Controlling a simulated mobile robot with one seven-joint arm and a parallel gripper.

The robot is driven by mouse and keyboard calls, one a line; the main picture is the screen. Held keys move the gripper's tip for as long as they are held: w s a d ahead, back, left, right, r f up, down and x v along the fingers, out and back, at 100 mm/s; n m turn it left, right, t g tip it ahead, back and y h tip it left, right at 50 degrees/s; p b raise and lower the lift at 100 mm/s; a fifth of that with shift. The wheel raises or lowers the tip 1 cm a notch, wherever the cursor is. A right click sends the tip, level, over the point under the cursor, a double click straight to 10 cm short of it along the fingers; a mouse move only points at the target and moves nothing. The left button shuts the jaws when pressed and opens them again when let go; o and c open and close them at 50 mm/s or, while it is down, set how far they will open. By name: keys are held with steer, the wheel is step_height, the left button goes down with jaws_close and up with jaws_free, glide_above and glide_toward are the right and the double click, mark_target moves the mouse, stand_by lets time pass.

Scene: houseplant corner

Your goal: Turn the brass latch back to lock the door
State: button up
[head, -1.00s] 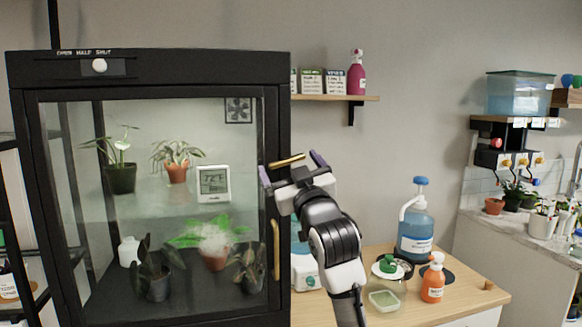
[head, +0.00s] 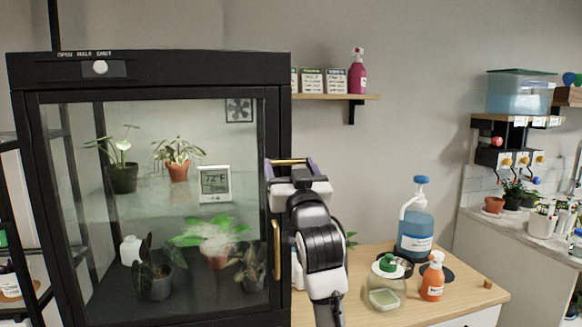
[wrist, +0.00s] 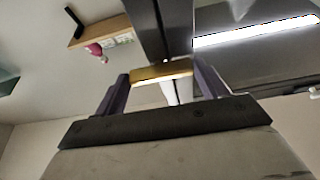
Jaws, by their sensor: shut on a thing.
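The brass latch (head: 290,161) lies about level across the right edge of the black glass-fronted cabinet, high on the door's frame. The glass door (head: 150,120) looks closed against the frame. My gripper (head: 290,166) is shut on the latch, with one purple finger at each end of the bar. In the wrist view the latch (wrist: 162,73) spans the gap between both fingers. The brass door handle (head: 277,248) stands upright below, left of my arm.
Potted plants, including one fern-like plant (head: 177,158), stand inside the cabinet with a thermometer display (head: 215,184). A wall shelf (head: 338,97) is right of the cabinet. A wooden counter (head: 455,297) at lower right holds a blue pump bottle (head: 415,232), an orange bottle (head: 432,277) and a jar (head: 384,295).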

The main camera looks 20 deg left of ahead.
steer(key=o, duration=1)
steer(key=b+v, duration=0.4)
steer(key=v, duration=0.9)
steer(key=shift+s+d+f, duration=0.2)
steer(key=shift+s, duration=0.1)
